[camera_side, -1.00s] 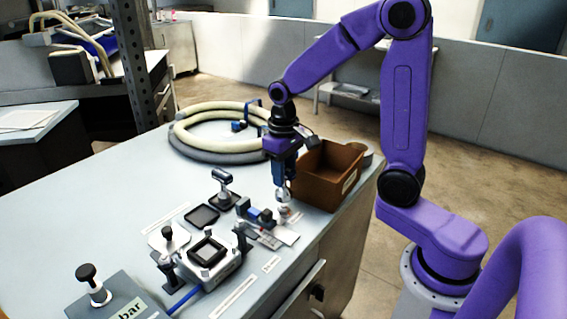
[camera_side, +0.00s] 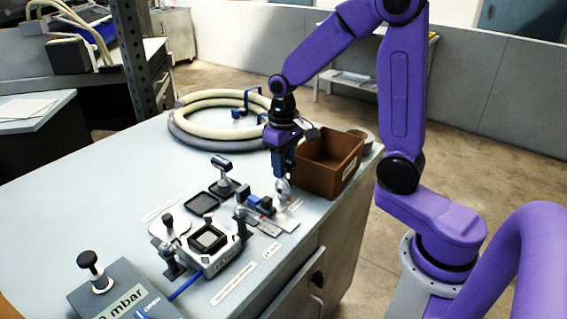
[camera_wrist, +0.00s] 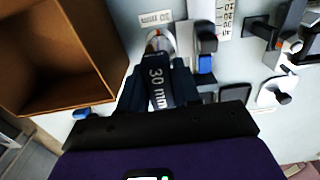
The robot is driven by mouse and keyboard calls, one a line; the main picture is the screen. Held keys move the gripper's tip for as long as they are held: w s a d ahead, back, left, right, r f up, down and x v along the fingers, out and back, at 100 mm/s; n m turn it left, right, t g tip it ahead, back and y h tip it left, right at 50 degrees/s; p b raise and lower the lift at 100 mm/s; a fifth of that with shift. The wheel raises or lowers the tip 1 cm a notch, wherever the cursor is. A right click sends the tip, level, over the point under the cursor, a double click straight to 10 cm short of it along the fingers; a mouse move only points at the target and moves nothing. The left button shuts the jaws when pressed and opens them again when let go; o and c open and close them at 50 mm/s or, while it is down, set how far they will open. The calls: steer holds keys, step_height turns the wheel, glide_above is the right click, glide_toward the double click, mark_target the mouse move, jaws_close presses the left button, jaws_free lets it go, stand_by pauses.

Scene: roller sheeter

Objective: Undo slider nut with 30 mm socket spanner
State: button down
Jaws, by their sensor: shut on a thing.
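My gripper (camera_side: 283,172) points down at the bench's right side and is shut on the 30 mm socket spanner. The spanner's dark body, marked "30 mm" (camera_wrist: 158,88), sits between the fingers in the wrist view. Its silvery socket end (camera_side: 283,188) is low over the slider assembly (camera_side: 262,204), which has blue blocks and a scaled plate. In the wrist view a round, pale part with an orange mark (camera_wrist: 159,40) shows just beyond the spanner. The slider nut cannot be made out clearly. I cannot tell whether the socket is seated on it.
An open brown box (camera_side: 334,180) stands close to the right of my gripper; it also shows in the wrist view (camera_wrist: 92,30). A coiled hose (camera_side: 205,155) lies behind. A clamped square fixture (camera_side: 210,248) and a pressure unit (camera_side: 118,292) stand at the front left.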

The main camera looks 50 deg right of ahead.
steer(key=shift+f, duration=1.4)
stand_by(0.9)
steer(key=shift+n, duration=1.8)
steer(key=shift+n, duration=1.8)
